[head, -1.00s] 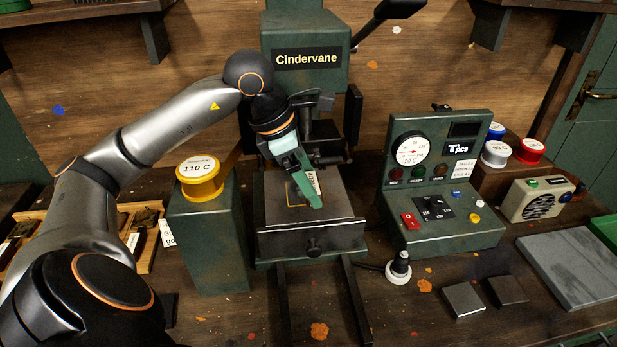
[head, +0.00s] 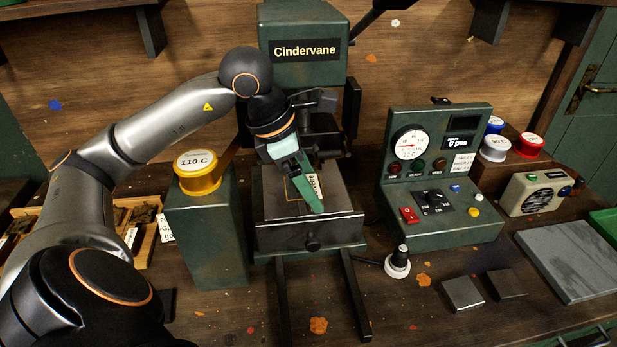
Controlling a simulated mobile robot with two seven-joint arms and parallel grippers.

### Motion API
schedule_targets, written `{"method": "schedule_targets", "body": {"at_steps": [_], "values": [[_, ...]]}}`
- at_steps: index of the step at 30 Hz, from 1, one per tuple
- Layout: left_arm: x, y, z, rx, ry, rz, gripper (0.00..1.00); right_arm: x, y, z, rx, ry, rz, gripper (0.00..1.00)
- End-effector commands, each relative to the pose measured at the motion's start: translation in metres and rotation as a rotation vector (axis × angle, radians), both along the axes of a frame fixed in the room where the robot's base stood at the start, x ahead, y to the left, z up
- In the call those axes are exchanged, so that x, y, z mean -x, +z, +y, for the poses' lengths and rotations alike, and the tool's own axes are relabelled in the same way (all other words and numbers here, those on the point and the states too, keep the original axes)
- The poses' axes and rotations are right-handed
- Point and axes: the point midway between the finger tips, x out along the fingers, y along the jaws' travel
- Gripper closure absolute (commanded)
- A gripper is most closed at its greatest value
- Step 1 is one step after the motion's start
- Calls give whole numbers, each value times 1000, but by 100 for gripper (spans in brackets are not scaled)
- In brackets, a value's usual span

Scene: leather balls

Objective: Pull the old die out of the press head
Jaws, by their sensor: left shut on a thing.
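The green press (head: 305,65), marked "Cindervane", stands at the back centre, its dark head parts (head: 318,124) above the flat bed (head: 340,207). My left gripper (head: 312,200) reaches in from the left, under the head and over the bed. Its long green finger slants down to the right. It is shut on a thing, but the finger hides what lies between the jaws. A small pale label (head: 313,185) with print shows just behind the finger. I cannot make out the die itself. My right gripper is not in view.
A green pillar (head: 207,240) with a yellow "110 C" tin (head: 198,173) stands close left of the bed. A control box (head: 440,175) stands to the right. Two metal blocks (head: 463,294) and a grey plate (head: 578,264) lie front right. A wooden tray (head: 146,247) is at left.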

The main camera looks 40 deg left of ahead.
Motion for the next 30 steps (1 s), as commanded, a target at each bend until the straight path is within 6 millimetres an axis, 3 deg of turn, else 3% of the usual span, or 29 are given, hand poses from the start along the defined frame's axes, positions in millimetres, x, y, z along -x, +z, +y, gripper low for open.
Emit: {"method": "schedule_targets", "body": {"at_steps": [30], "values": [[21,1,-28,0,-1,-5,64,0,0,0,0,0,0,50]]}}
